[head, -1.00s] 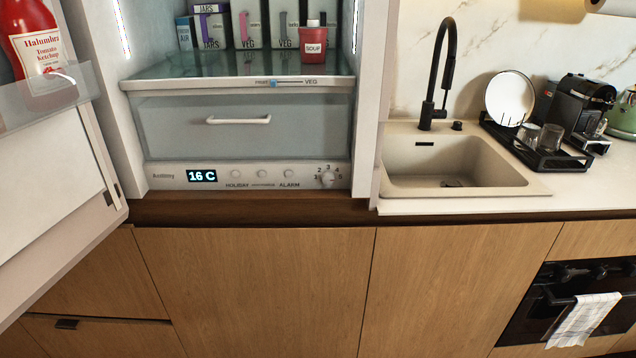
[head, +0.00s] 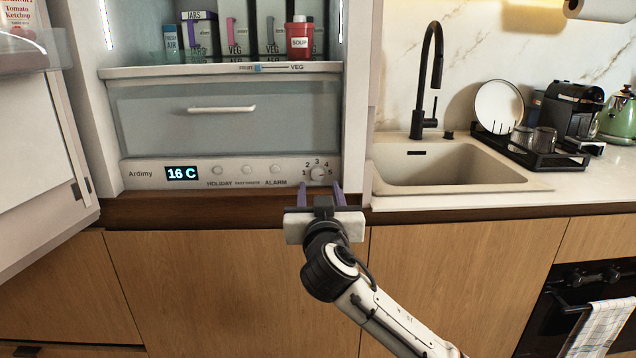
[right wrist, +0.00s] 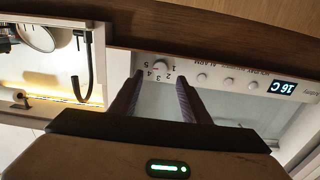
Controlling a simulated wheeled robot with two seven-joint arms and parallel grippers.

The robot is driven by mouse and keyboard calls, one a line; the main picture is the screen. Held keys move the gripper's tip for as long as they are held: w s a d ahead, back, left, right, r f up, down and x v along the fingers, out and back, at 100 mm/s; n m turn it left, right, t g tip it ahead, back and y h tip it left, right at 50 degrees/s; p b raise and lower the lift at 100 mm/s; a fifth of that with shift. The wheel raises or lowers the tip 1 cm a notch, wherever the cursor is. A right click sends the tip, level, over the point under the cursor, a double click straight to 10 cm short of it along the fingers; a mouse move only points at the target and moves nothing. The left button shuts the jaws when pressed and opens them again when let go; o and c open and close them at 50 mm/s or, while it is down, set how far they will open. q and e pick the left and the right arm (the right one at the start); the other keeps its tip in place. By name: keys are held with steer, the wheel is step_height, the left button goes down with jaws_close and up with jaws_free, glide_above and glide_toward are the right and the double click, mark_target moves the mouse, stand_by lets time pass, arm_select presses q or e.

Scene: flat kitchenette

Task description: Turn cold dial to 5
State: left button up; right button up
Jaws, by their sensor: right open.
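The cold dial (head: 318,174) is a small round white knob at the right end of the fridge's control panel (head: 143,174), with numbers 1 to 5 around it. It also shows in the right wrist view (right wrist: 160,66). The panel's display (head: 182,174) reads 16 C. My right gripper (head: 321,187) is open and empty, its purple fingers pointing at the panel, just below and in front of the dial. In the right wrist view the dial lies between and beyond the fingertips (right wrist: 160,78), apart from them. Which number the dial points at is too small to tell. My left gripper is not in view.
The open fridge door (head: 40,140) stands at the left. A closed drawer (head: 225,125) with a white handle is above the panel, and a wooden ledge (head: 200,208) runs below it. The sink (head: 450,165) and counter are to the right.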

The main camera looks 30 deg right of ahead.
mark_target(317, 176)
steer(key=x, duration=0.4)
steer(key=shift+w+d, duration=0.2)
steer(key=shift+w, duration=0.1)
steer(key=shift+x, duration=0.8)
steer(key=shift+a+f, duration=0.1)
steer(key=shift+c, duration=0.5)
